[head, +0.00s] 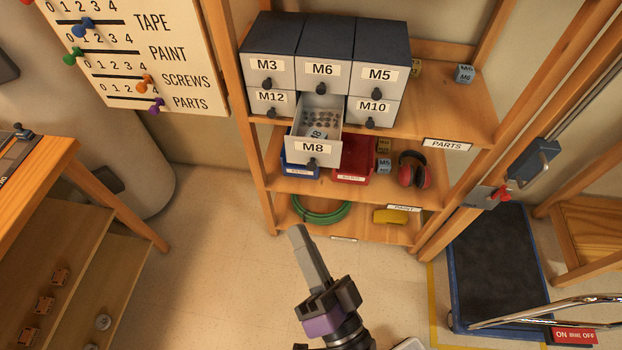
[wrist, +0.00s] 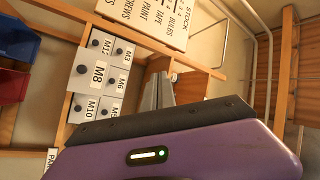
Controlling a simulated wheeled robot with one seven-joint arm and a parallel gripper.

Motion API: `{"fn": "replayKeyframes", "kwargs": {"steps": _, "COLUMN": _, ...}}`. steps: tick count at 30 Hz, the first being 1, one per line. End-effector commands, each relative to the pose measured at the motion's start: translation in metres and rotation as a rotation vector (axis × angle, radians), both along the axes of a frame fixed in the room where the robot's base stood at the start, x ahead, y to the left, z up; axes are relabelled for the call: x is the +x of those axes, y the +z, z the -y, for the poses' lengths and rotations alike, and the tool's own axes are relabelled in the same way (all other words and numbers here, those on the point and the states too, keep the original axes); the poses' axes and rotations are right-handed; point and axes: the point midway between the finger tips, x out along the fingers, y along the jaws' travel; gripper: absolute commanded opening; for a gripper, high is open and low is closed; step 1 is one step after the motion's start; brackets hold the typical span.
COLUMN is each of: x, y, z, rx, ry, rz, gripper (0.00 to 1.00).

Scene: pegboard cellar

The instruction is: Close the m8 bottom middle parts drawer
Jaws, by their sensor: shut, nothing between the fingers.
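The M8 drawer (head: 313,148) is the bottom middle one of a grey cabinet (head: 327,38) on the shelf. It is pulled well out, and small metal parts show inside it. In the wrist view its labelled front (wrist: 97,74) stands among the other drawer fronts, with the picture turned on its side. My gripper (head: 298,236) is shut and empty. It is in front of the shelf, below the drawer in the head view and apart from it. Its fingers also show in the wrist view (wrist: 158,92), to the right of the drawers.
The M3 (head: 267,68), M6, M5, M12 and M10 drawers look shut around it. Blue and red bins (head: 352,172) sit on the shelf below. A wooden bench (head: 40,165) stands at left, a blue-edged platform (head: 497,270) at right. Floor between is clear.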

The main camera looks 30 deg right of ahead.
Motion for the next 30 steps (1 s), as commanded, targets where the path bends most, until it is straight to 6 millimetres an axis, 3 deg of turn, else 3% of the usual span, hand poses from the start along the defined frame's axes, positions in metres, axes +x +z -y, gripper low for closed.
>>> {"fn": "replayKeyframes", "kwargs": {"steps": 4, "x": 0.042, "y": -0.016, "z": -0.012, "rx": 0.309, "ry": -0.049, "rz": 0.041, "gripper": 0.0}}
{"fn": "replayKeyframes", "kwargs": {"steps": 7, "x": 0.06, "y": -0.045, "z": -0.011, "rx": 0.498, "ry": -0.127, "rz": 0.014, "gripper": 0.0}}
{"fn": "replayKeyframes", "kwargs": {"steps": 12, "x": 0.061, "y": -0.101, "z": 0.01, "rx": 0.683, "ry": -0.3, "rz": -0.061, "gripper": 0.0}}
{"fn": "replayKeyframes", "kwargs": {"steps": 15, "x": 0.053, "y": -0.119, "z": 0.022, "rx": 0.725, "ry": -0.374, "rz": -0.083, "gripper": 0.0}}
{"fn": "replayKeyframes", "kwargs": {"steps": 22, "x": 0.061, "y": -0.121, "z": 0.036, "rx": 0.738, "ry": -0.407, "rz": -0.081, "gripper": 0.0}}
{"fn": "replayKeyframes", "kwargs": {"steps": 30, "x": 0.103, "y": -0.119, "z": 0.063, "rx": 0.737, "ry": -0.406, "rz": -0.079, "gripper": 0.0}}
